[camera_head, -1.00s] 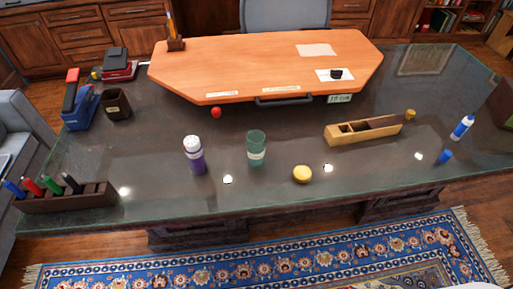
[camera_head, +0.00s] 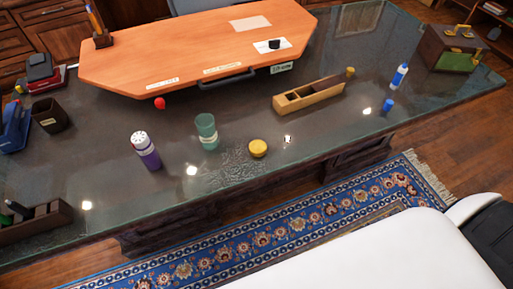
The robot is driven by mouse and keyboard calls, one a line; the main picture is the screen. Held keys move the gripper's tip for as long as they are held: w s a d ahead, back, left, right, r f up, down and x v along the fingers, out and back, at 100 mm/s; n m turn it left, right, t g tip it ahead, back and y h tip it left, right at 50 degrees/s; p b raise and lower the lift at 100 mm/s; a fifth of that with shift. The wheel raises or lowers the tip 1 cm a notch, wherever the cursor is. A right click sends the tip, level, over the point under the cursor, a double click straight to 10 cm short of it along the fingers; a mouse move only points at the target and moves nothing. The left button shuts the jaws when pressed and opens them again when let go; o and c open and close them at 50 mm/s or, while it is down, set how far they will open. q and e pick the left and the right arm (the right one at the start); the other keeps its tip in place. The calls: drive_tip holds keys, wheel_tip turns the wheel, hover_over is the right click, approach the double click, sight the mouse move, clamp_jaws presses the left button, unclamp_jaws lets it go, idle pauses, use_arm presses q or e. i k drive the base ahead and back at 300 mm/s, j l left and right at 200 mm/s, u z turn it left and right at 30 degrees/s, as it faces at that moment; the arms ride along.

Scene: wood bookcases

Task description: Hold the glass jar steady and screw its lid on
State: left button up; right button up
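A green glass jar (camera_head: 206,130) with a pale label stands upright near the front middle of the dark glass-topped desk. Its top shows no lid on it. A round yellow lid (camera_head: 258,148) lies on the desk just to the right of the jar, apart from it. Neither of my grippers shows in the view, so nothing is seen touching the jar or the lid.
A purple bottle with a white cap (camera_head: 146,150) stands left of the jar. A wooden box (camera_head: 309,95), a white-blue bottle (camera_head: 399,76) and a blue cap (camera_head: 388,105) are to the right. An orange board (camera_head: 190,55) covers the back.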

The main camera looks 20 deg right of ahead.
sight(204, 123)
drive_tip(key=l+u, duration=0.25)
drive_tip(key=l, duration=0.15)
drive_tip(key=k+l+u, duration=0.2)
drive_tip(key=l, duration=0.2)
drive_tip(key=l+u, duration=0.25)
drive_tip(key=l, duration=0.2)
drive_tip(key=k+l+u, duration=0.2)
drive_tip(key=l, duration=0.15)
drive_tip(key=l+u, duration=0.25)
drive_tip(key=l, duration=0.15)
